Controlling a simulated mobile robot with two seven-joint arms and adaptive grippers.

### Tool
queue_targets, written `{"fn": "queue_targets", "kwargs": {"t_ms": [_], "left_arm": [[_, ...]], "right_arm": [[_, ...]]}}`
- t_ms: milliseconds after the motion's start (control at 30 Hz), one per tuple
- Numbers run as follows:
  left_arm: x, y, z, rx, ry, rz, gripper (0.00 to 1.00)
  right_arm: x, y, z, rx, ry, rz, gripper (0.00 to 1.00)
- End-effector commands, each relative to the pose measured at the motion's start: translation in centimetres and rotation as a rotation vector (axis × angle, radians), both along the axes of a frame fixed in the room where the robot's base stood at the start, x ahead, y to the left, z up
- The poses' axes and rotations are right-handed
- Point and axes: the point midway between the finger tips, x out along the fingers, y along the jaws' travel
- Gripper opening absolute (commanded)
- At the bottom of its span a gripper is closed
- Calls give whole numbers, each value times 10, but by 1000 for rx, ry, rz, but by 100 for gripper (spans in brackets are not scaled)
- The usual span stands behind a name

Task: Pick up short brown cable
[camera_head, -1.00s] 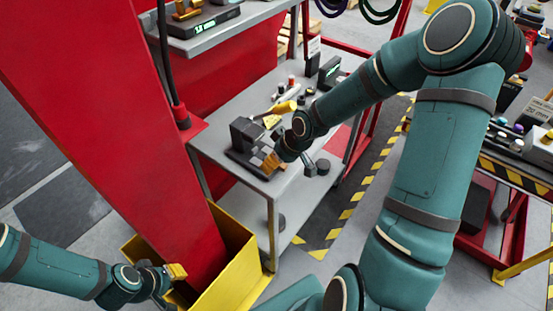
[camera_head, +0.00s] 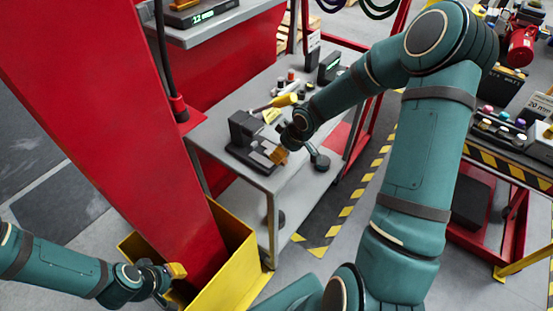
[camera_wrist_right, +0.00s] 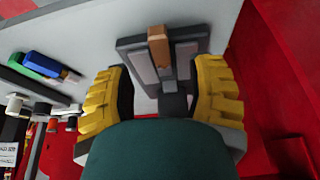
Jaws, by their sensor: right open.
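A short brown bar-shaped piece (camera_wrist_right: 158,46) lies across a dark grey fixture (camera_wrist_right: 190,45) in the right wrist view; I cannot tell for certain whether it is the cable.
The grey bench (camera_head: 225,110) also carries a yellow-handled tool (camera_head: 283,100) and several small items behind the right gripper. Blue (camera_wrist_right: 42,59) and green (camera_wrist_right: 30,66) handled items lie left in the wrist view. A red post (camera_head: 130,130) and yellow bin (camera_head: 240,245) stand nearer me.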

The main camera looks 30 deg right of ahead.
Motion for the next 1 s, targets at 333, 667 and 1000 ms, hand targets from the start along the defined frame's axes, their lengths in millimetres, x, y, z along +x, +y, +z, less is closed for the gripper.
{"fn": "queue_targets", "kwargs": {"t_ms": [333, 667, 1000], "left_arm": [[-3, -1, -15, -1, 7, -5, 26], [-3, -1, -14, -1, 6, -6, 26], [-3, -1, -14, -1, 6, -6, 26]], "right_arm": [[11, 7, -42, 1, 1, 2, 55], [12, 6, -42, 1, 0, 0, 33], [12, 6, -42, 1, 0, 0, 0]]}}
